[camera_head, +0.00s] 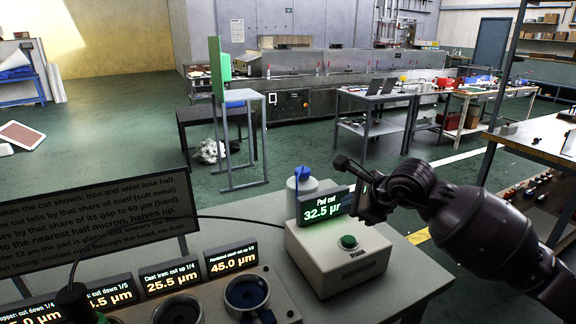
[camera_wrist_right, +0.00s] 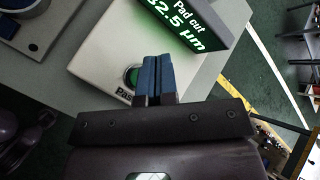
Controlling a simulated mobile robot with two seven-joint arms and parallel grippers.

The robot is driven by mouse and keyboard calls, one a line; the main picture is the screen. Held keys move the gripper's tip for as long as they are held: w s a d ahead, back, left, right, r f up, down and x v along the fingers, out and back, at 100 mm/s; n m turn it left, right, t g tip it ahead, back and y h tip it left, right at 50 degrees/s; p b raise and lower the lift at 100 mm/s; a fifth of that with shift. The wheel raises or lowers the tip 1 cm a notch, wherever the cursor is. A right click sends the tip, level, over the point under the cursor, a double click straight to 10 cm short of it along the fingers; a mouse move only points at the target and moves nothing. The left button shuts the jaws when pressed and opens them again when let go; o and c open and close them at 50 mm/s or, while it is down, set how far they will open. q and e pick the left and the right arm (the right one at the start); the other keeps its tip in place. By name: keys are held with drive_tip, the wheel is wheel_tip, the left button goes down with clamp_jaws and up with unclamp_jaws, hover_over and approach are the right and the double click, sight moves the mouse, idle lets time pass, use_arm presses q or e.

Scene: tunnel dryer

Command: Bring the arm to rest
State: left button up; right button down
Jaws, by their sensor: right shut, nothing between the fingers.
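My right gripper (camera_head: 364,192) is beside the lit display reading "Pad cut 32.5 µm" (camera_head: 325,205), its arm coming in from the right. In the right wrist view its blue fingers (camera_wrist_right: 152,70) are together with nothing between them. They appear over the pale box (camera_head: 335,252) with the green button (camera_head: 348,242), which also shows in the wrist view (camera_wrist_right: 131,76). I cannot tell the height of the fingers above the box. My left gripper is not in view.
A control panel with several lit displays (camera_head: 172,279) and round dials (camera_head: 247,293) fills the lower left. A dark text board (camera_head: 95,222) stands behind it. A white bottle (camera_head: 302,188) is close behind the display. Green floor (camera_head: 300,150) is open beyond; a bench (camera_head: 535,140) is at right.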

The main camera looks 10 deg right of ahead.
drive_tip(key=s+a+r+m+t+y, duration=0.1)
drive_tip(key=s+a+r+m+y, duration=0.4)
drive_tip(key=a+r+m+y, duration=0.5)
drive_tip(key=s+d+f+m+t+h+p, duration=0.1)
drive_tip(key=s+d+f+m+t+h, duration=0.3)
drive_tip(key=f+m, duration=0.5)
drive_tip(key=s+d+f+m+t+h, duration=0.15)
drive_tip(key=d+f+m+h, duration=0.3)
drive_tip(key=m, duration=0.75)
drive_tip(key=s+d+f+m+t+h+p, duration=0.1)
drive_tip(key=s+d+f+m+t+h, duration=0.15)
drive_tip(key=d+f+m, duration=0.6)
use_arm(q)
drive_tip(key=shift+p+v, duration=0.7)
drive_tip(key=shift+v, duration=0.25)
use_arm(e)
drive_tip(key=s+f+m+g+h, duration=0.2)
drive_tip(key=s+f+m, duration=0.3)
drive_tip(key=s+f, duration=0.3)
drive_tip(key=s+d+f+m+g+h, duration=0.1)
drive_tip(key=s+f+m+g, duration=0.3)
drive_tip(key=s, duration=1.2)
wheel_tip(320, 180, down, 5)
drive_tip(key=shift+s+r+m+h, duration=0.2)
drive_tip(key=shift+s+m+h, duration=0.15)
drive_tip(key=shift+m+h, duration=0.25)
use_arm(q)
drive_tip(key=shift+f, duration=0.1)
